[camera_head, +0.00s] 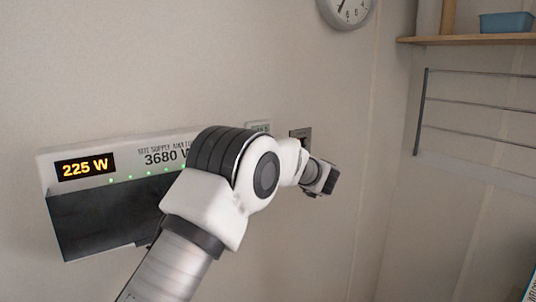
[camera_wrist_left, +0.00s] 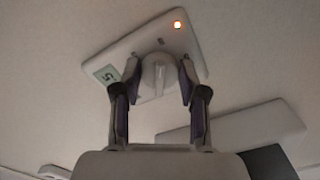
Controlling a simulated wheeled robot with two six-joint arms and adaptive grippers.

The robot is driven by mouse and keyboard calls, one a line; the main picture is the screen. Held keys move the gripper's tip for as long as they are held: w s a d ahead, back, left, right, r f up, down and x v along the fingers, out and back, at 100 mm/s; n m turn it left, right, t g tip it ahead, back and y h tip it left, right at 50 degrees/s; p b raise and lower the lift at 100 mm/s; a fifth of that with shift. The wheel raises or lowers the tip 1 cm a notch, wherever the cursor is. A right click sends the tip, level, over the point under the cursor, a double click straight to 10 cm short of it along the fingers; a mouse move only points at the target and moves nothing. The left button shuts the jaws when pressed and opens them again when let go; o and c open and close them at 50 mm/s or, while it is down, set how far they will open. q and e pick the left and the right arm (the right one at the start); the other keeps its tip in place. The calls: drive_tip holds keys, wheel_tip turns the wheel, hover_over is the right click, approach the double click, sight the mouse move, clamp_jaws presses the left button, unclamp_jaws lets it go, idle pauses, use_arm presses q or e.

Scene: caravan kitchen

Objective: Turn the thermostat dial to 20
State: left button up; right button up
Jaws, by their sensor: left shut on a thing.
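The thermostat (camera_wrist_left: 127,49) is a pale wall plate, seen tilted in the left wrist view. It has a round pale dial (camera_wrist_left: 157,73), a small greenish display (camera_wrist_left: 108,75) and a lit orange lamp (camera_wrist_left: 177,24). The display is turned and too small to read surely. My left gripper (camera_wrist_left: 161,81) is shut on the dial, one finger on each side of it. In the head view my left arm reaches up to the wall. There the fingers and dial are not clearly seen. My right gripper is in neither view.
A supply panel (camera_head: 124,166) on the wall reads 225 W and 3680 W, partly behind my arm. A clock (camera_head: 346,8), a shelf (camera_head: 470,40) and a rack (camera_head: 475,102) are right.

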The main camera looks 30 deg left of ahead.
use_arm(q)
drive_tip(key=o, duration=1.1)
drive_tip(key=v, duration=1.2)
drive_tip(key=shift+a+f, duration=0.1)
